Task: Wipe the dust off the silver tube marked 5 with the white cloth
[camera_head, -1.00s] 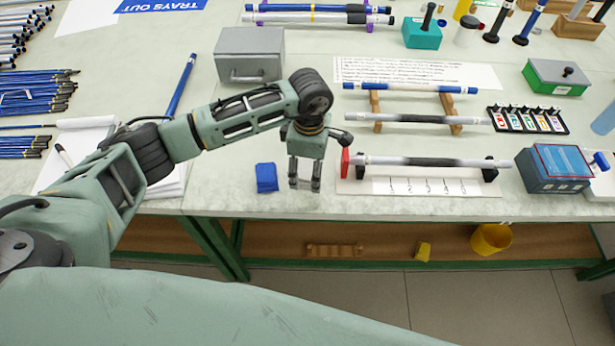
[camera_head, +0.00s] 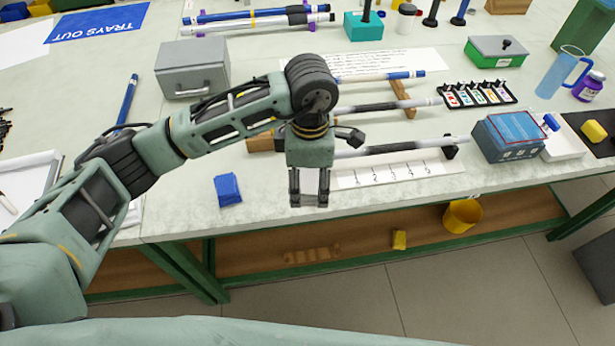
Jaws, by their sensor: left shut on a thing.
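A silver tube (camera_head: 428,146) with a darker grey stretch lies on a low stand over a white strip with numbers (camera_head: 397,174). A second silver tube (camera_head: 420,103), also with a dark stretch, lies behind it on a wooden rack. I can read no 5 on either tube. My left gripper (camera_head: 309,202) points down at the table's front edge, left of the numbered strip. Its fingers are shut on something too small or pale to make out. I cannot pick out a white cloth. My arm hides the tubes' left ends. My right gripper is out of view.
A folded blue cloth (camera_head: 228,189) lies left of the gripper. A blue-grey box (camera_head: 508,137) stands right of the front tube. A grey metal box (camera_head: 192,67) is behind my arm. The table front between blue cloth and gripper is clear.

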